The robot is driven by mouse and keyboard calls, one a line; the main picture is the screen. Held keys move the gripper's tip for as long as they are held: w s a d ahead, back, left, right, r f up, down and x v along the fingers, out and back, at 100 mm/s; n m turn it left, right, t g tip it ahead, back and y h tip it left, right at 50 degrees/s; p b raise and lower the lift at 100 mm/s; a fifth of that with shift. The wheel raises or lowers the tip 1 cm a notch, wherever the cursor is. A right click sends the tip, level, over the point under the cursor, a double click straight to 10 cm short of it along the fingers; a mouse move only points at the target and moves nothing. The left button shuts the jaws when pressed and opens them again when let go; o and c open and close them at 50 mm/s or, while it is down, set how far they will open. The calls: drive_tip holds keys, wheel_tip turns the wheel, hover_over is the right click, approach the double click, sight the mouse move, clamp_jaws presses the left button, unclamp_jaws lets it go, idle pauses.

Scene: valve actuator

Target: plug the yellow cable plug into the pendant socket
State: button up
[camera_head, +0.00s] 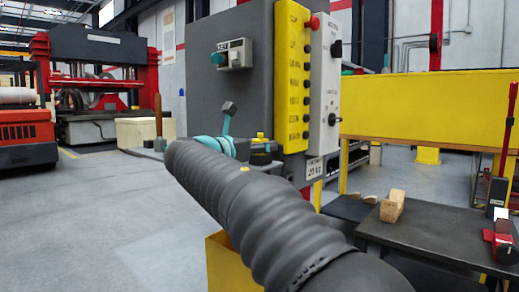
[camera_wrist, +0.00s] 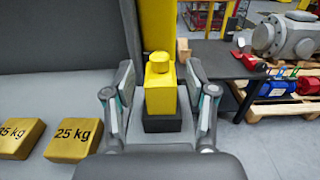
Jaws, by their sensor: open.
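The yellow cable plug (camera_wrist: 161,92) stands upright on a black block in the wrist view, with a round cap on top. My gripper (camera_wrist: 160,76) is open, with one finger on each side of the plug and a gap showing at both sides. In the head view the plug (camera_head: 261,142) is small, just beyond the end of my arm, and my gripper is mostly hidden by that arm. The yellow pendant (camera_head: 292,75) hangs upright with a column of dark buttons and a red knob. I cannot make out its socket.
A grey-white control box (camera_head: 325,85) is close beside the pendant. Yellow weights (camera_wrist: 75,139) lie on the grey surface at left in the wrist view. A dark table (camera_head: 430,228) with a wooden block (camera_head: 392,206) stands at right. Open floor (camera_head: 90,220) lies at left.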

clamp_jaws()
